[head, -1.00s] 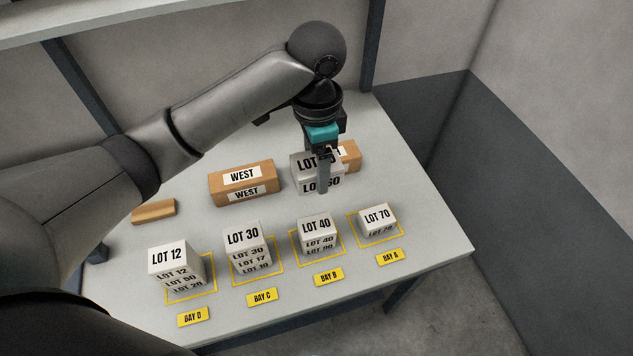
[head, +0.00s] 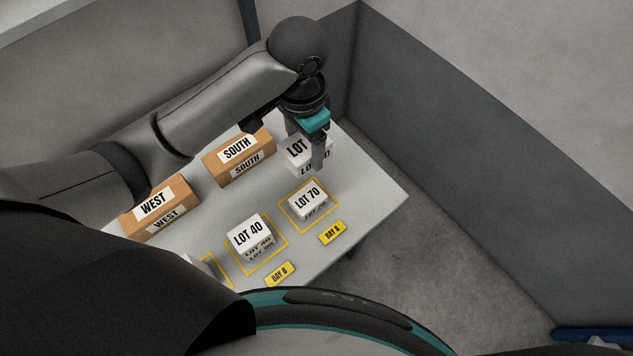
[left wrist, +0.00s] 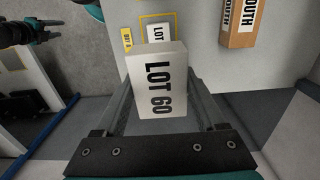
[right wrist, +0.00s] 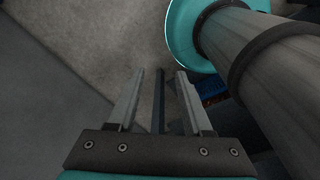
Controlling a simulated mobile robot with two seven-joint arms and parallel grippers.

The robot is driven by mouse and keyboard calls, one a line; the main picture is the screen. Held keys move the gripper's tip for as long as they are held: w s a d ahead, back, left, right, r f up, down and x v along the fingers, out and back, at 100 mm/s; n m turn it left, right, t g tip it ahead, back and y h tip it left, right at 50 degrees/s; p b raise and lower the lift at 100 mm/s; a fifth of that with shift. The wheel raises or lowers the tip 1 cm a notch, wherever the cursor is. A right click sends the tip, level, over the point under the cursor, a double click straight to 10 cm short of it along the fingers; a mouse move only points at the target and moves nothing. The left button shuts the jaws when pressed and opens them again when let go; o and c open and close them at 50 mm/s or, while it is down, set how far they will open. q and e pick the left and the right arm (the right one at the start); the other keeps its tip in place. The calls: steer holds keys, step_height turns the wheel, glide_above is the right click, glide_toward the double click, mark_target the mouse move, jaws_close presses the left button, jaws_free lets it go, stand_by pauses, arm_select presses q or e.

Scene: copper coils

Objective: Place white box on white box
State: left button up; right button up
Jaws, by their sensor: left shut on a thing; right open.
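My left gripper (head: 316,150) is shut on a white box marked LOT 60 (left wrist: 160,80), which also shows in the head view (head: 298,154), partly hidden by a finger. The held box is above the table, behind the white box marked LOT 70 (head: 308,200). LOT 70 sits alone inside the yellow outline of Bay A, and part of it shows in the left wrist view (left wrist: 156,32). A white LOT 40 box (head: 250,234) tops a stack in Bay B. My right gripper (right wrist: 160,100) is open and empty, over bare floor.
Brown boxes marked SOUTH (head: 238,155) and WEST (head: 160,207) stand along the back of the table (head: 375,190). Yellow labels for Bay A (head: 332,232) and Bay B (head: 279,273) lie at the front. Another white stack is mostly hidden at lower left. The table's right end is clear.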

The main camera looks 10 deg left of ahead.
arm_select(q)
steer(key=b, duration=0.2)
glide_above(307, 198)
step_height(307, 198, down, 14)
steer(key=shift+f, duration=0.15)
steer(key=shift+f+b, duration=0.4)
steer(key=shift+f, duration=1.9)
arm_select(e)
steer(key=shift+s+f, duration=0.25)
steer(key=shift+f, duration=0.5)
steer(key=shift+s+f, duration=0.2)
steer(key=shift+f, duration=0.55)
arm_select(q)
steer(key=shift+f, duration=0.15)
steer(key=o, duration=1.5)
steer(key=shift+o, duration=0.2)
step_height(307, 198, up, 12)
steer(key=p, duration=0.2)
steer(key=shift+r, duration=0.2)
arm_select(e)
step_height(307, 198, up, 2)
steer(key=shift+r, duration=0.1)
